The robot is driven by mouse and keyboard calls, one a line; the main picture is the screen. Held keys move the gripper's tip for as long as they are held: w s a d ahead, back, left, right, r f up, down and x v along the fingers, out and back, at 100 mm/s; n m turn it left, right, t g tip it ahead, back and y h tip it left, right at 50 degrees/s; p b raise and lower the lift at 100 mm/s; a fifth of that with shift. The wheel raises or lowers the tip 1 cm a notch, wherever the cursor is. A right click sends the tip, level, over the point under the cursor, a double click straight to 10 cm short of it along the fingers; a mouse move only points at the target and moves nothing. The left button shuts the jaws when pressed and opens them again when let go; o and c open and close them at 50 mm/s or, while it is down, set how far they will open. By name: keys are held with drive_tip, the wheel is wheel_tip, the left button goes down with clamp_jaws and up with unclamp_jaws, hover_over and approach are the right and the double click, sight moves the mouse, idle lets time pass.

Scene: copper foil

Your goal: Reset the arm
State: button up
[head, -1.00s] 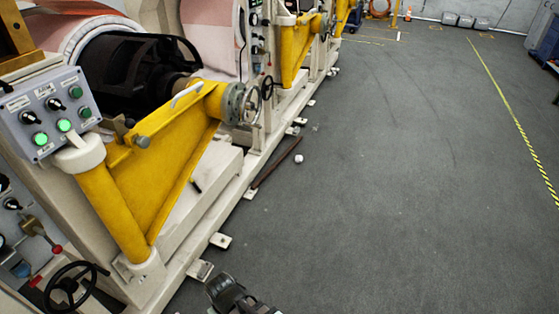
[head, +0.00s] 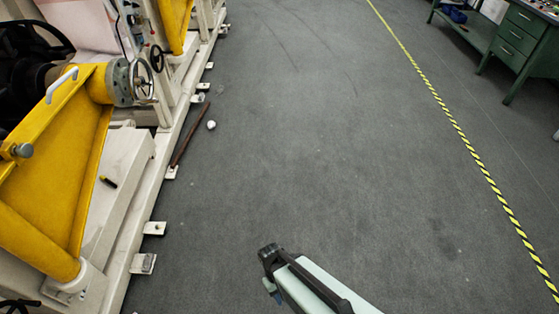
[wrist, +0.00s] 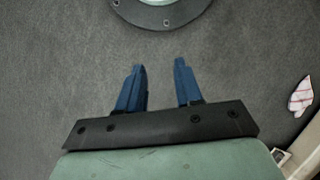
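My gripper (wrist: 160,68) shows in the wrist view with two blue fingers standing apart. Nothing is between them, only grey floor behind. In the head view my arm, with a pale link and a dark joint, reaches in from the bottom edge over open floor. The gripper's fingers cannot be made out clearly there. The arm touches nothing that I can see.
The cream machine (head: 125,165) with its yellow bracket (head: 55,150) stands along the left. A brown bar (head: 190,135) and a small white object (head: 211,125) lie beside it. Yellow-black tape (head: 462,133) and a green desk (head: 515,45) are right. A red-marked white piece (wrist: 300,96) lies right in the wrist view.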

drive_tip(key=s+d+f+m+g+y, duration=0.1)
drive_tip(key=s+d+f+m, duration=0.1)
drive_tip(key=d, duration=0.6)
drive_tip(key=s+d+f+m+g+y, duration=0.1)
drive_tip(key=s+d+f+m, duration=0.1)
drive_tip(key=s+d+m, duration=0.2)
drive_tip(key=shift+s+d+f+g, duration=0.15)
drive_tip(key=shift+d+f+g, duration=0.2)
drive_tip(key=shift+d, duration=1.55)
drive_tip(key=shift+r, duration=0.1)
drive_tip(key=shift+a, duration=0.1)
